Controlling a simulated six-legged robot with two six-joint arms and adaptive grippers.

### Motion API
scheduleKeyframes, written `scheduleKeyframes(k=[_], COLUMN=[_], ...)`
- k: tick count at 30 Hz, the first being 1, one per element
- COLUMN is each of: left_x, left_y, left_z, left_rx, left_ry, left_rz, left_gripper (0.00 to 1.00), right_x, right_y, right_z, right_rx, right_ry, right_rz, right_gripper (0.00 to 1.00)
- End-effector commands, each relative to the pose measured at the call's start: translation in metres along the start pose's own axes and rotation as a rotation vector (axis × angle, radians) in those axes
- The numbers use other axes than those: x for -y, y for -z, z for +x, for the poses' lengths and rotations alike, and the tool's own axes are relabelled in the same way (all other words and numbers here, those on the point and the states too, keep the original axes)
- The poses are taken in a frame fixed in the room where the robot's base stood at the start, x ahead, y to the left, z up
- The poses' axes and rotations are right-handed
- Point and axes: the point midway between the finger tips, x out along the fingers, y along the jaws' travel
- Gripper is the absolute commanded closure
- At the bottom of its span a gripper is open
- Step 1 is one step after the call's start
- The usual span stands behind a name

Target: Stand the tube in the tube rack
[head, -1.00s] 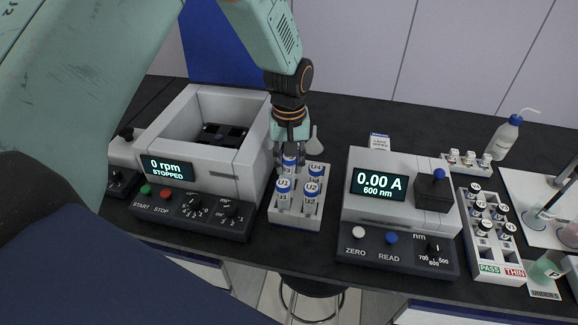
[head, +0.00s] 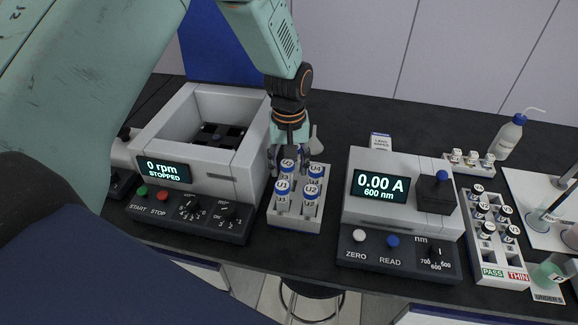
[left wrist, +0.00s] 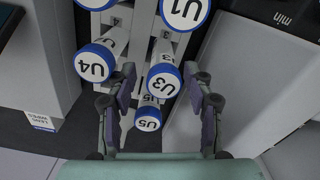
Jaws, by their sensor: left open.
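The white tube rack (head: 309,222) stands between two instruments and holds several white tubes with blue-ringed caps. Tubes U1 (head: 283,188), U2 (head: 311,191) and U4 (head: 316,170) stand upright in it. My left gripper (head: 288,156) is over the rack's back row, pointing down, fingers apart. In the left wrist view, the cap of U3 (left wrist: 164,81) lies between the open fingers (left wrist: 161,85), with U5 (left wrist: 148,119) just beyond it. U3 (head: 287,166) seems upright in the rack. In the head view U5 is hidden behind the gripper. My right gripper is out of view.
A centrifuge (head: 196,140) reading 0 rpm stands close left of the rack. A photometer (head: 400,192) reading 0.00 A stands on the right. Further right are a vial rack (head: 487,250) and a wash bottle (head: 508,137). The bench's front edge is just before the rack.

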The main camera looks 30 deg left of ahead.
Motion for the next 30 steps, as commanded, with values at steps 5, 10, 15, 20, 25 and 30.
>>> scheduleKeyframes(k=[5, 10, 15, 20, 25, 30], left_x=[-0.001, 0.0, 0.0, 0.0, 0.0, 0.0], left_y=[0.001, 0.001, 0.001, 0.0, 0.0, 0.0], left_z=[-0.034, -0.069, -0.097, -0.11, -0.113, -0.113], left_rx=[-0.004, -0.004, -0.003, -0.001, 0.0, 0.0], left_ry=[-0.003, -0.003, -0.002, -0.001, 0.0, 0.0], left_rz=[0.0, 0.0, 0.0, 0.0, 0.0, 0.0], left_gripper=[0.48, 0.48, 0.48, 0.48, 0.48, 0.48], right_x=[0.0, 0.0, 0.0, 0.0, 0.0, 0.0], right_y=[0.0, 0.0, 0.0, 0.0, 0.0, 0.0], right_z=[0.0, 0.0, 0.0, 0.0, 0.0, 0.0], right_rx=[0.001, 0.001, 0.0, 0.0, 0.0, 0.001], right_ry=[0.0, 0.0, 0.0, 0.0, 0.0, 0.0], right_rz=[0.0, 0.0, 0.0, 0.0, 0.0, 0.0], right_gripper=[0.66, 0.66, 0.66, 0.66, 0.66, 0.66])
